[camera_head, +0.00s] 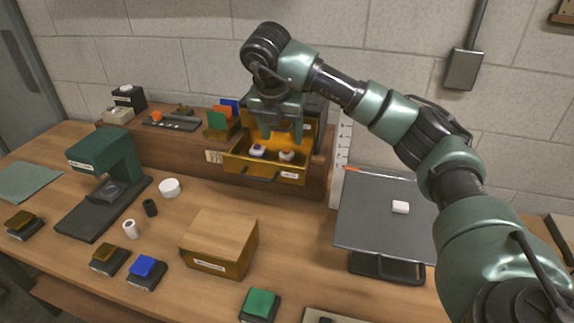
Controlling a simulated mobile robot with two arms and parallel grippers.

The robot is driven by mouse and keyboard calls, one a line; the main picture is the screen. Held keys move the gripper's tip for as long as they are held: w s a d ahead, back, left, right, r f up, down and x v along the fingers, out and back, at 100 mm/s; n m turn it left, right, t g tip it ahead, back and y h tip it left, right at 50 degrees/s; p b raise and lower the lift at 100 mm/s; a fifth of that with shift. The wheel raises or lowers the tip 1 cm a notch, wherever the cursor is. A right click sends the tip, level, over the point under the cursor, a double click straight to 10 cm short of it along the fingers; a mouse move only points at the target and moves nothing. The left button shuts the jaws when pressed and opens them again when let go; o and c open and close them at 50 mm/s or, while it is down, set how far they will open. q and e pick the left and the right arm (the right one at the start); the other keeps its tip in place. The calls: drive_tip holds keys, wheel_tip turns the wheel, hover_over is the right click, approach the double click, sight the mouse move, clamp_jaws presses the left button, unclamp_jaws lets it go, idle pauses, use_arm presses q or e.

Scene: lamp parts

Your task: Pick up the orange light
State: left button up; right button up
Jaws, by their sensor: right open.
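My right gripper (281,134) hangs open over the open yellow drawer (262,172), its fingers pointing down and apart, with nothing seen between them. In the drawer, below the fingertips, lie two small rounded light-like parts. One is white with a blue-purple part (258,151); the other is whitish (286,155), and its exact colour is hard to tell. A small orange piece (157,116) sits on a dark tray on the raised shelf at left, and an orange panel (222,113) stands between green and blue ones. I cannot tell which is the orange light. My left gripper is not in view.
A wooden box (219,241) stands on the bench in front of the drawer. A green lamp-like stand (102,160) is at left. Blue (147,266) and green (260,303) blocks lie near the front. A dark platform (375,235) with a white piece is at right.

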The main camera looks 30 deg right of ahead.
sight(287, 150)
drive_tip(key=shift+w+d+f+p, duration=0.1)
drive_tip(key=shift+d+f+p, duration=0.15)
drive_tip(key=shift+f, duration=0.35)
drive_tip(key=p+x, duration=0.2)
drive_tip(key=x, duration=0.3)
drive_tip(key=shift+d+f, duration=0.2)
drive_tip(key=shift+d, duration=0.05)
drive_tip(key=shift+w+d+f, duration=0.1)
drive_tip(key=shift+w+f, duration=0.1)
drive_tip(key=shift+f, duration=0.25)
clamp_jaws()
